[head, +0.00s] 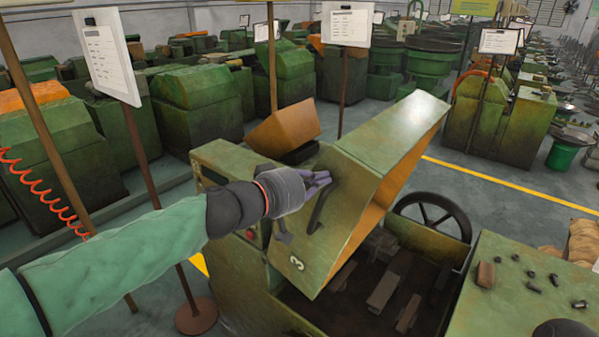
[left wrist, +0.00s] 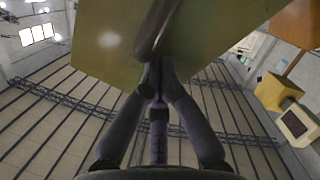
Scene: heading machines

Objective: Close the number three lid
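The green lid (head: 385,145), marked with a white 3, stands raised and tilted open on a green machine (head: 240,275). It also shows in the left wrist view (left wrist: 110,50). A dark bar handle (head: 318,212) is on the lid's near face and runs up from the fingertips in the left wrist view (left wrist: 160,25). My left gripper (head: 325,180) is at the upper end of this handle. In the left wrist view its fingers (left wrist: 157,82) come together on the handle.
Below the lid the machine's open bay (head: 380,290) holds several dark metal parts, with a black handwheel (head: 432,215) behind. A green surface (head: 520,290) with small loose pieces is at the right. A sign post (head: 190,290) stands at the left, near my arm.

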